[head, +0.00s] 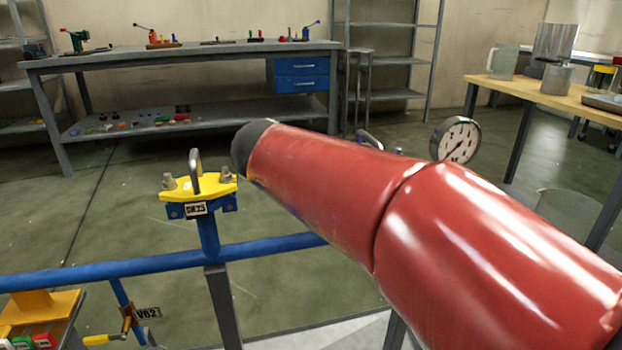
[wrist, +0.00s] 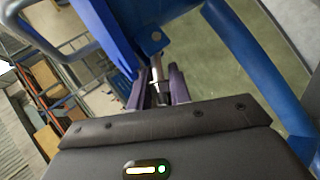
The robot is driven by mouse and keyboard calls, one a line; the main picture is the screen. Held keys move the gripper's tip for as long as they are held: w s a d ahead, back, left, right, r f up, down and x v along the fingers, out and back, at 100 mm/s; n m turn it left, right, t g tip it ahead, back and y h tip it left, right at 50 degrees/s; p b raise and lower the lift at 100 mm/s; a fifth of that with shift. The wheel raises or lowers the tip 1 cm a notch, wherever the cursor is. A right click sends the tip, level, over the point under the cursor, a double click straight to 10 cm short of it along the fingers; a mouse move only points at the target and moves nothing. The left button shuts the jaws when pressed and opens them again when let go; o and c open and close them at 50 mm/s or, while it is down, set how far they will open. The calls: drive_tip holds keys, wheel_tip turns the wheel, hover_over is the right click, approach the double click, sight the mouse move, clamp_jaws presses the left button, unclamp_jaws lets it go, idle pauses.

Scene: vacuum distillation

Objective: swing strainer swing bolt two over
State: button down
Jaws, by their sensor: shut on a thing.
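In the wrist view, my gripper (wrist: 156,92) is shut on a silver swing bolt (wrist: 157,68), its dark fingers on either side of the shaft. The bolt lies along a blue metal body (wrist: 109,32), near a small round pin on a blue lug (wrist: 154,43). In the head view, my red arm hides the gripper and the held bolt. A strainer with a yellow cover (head: 207,191) and grey handle stands on the blue pipe (head: 130,271) to the left of my arm, with nuts at both cover ends. Whether the held bolt belongs to it I cannot tell.
A pressure gauge (head: 456,139) and a grey handle (head: 370,142) show behind my arm. A tagged valve (head: 130,317) with a yellow lever hangs at lower left, near a yellow-topped cart (head: 42,306). A workbench (head: 180,58) stands at the back, with open floor before it.

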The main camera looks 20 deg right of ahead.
drive_tip(key=c, duration=1.5)
unclamp_jaws()
drive_tip(key=shift+c, duration=0.2)
